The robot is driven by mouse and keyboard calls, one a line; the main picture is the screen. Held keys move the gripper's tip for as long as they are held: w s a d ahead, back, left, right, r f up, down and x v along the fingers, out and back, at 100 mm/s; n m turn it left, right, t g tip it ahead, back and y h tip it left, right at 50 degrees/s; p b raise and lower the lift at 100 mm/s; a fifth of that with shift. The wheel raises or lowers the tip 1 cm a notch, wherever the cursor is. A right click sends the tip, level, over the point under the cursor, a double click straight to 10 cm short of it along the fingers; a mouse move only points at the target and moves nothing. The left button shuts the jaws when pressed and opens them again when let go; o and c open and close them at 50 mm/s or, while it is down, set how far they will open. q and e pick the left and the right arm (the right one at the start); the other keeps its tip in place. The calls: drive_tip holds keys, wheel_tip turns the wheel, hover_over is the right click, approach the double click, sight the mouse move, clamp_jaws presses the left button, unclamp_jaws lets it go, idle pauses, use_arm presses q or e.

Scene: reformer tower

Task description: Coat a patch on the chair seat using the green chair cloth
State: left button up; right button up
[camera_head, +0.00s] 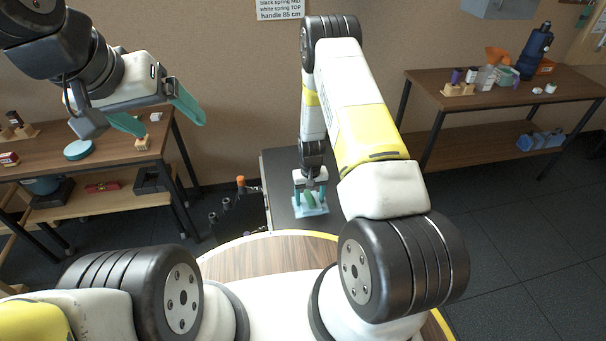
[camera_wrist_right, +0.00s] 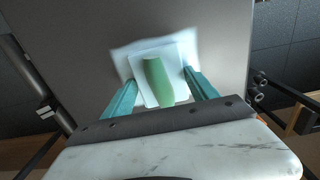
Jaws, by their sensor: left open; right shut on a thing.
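In the right wrist view the cloth (camera_wrist_right: 157,80) shows as a green rounded piece on a white square pad between the teal fingers. A whitish patch (camera_wrist_right: 121,60) with soft edges shows around the pad on the seat. Whether the pad touches the seat I cannot tell. My left gripper (camera_head: 165,117) is open and empty, raised near the left bench.
A wooden bench (camera_head: 110,151) with a teal disc (camera_head: 78,150) and small blocks stands at the left. Another bench (camera_head: 430,85) with bottles stands at the right.

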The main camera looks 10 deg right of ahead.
drive_tip(key=shift+w, duration=1.2)
drive_tip(key=shift+r, duration=0.15)
drive_tip(key=shift+r, duration=2.95)
drive_tip(key=shift+a, duration=0.15)
drive_tip(key=s+a, duration=0.3)
drive_tip(key=a, duration=0.1)
drive_tip(key=shift+s+d+f, duration=0.1)
drive_tip(key=shift+f, duration=1.2)
drive_tip(key=shift+s+d+f, duration=0.1)
drive_tip(key=shift+f, duration=1.2)
drive_tip(key=shift+w+f, duration=0.15)
drive_tip(key=shift+f, duration=0.15)
drive_tip(key=shift+w+a+r, duration=0.1)
drive_tip(key=shift+w, duration=1.4)
